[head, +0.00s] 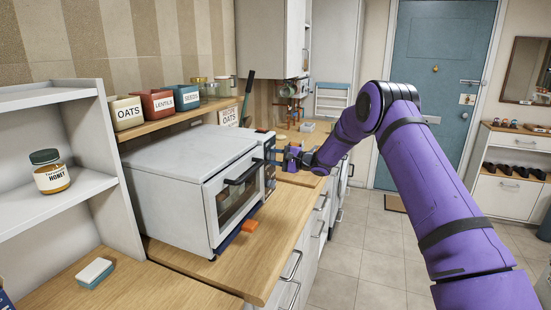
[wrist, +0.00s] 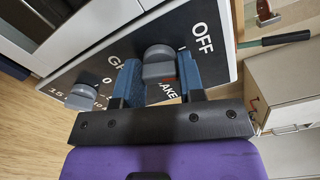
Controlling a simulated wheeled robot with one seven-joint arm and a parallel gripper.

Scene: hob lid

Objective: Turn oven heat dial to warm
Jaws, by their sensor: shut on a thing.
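The white toaster oven (head: 175,175) stands on the wooden counter, its door shut. Its dark control panel is at the right end of its front, partly behind my gripper (head: 286,158) in the head view. In the wrist view, the grey heat dial (wrist: 158,65) sits on the panel (wrist: 115,58) between the blue fingers of my gripper (wrist: 159,78), which is shut on it. OFF and parts of other words show around the dial; I cannot read "warm", and part of the markings is hidden by the fingers. Which mark the dial points at is unclear.
A second grey dial (wrist: 82,96) with numbers sits beside the heat dial. The oven door handle (head: 243,172) juts out near my gripper. An orange object (head: 250,226) lies on the counter before the oven. The floor (head: 365,245) right of the counter is clear.

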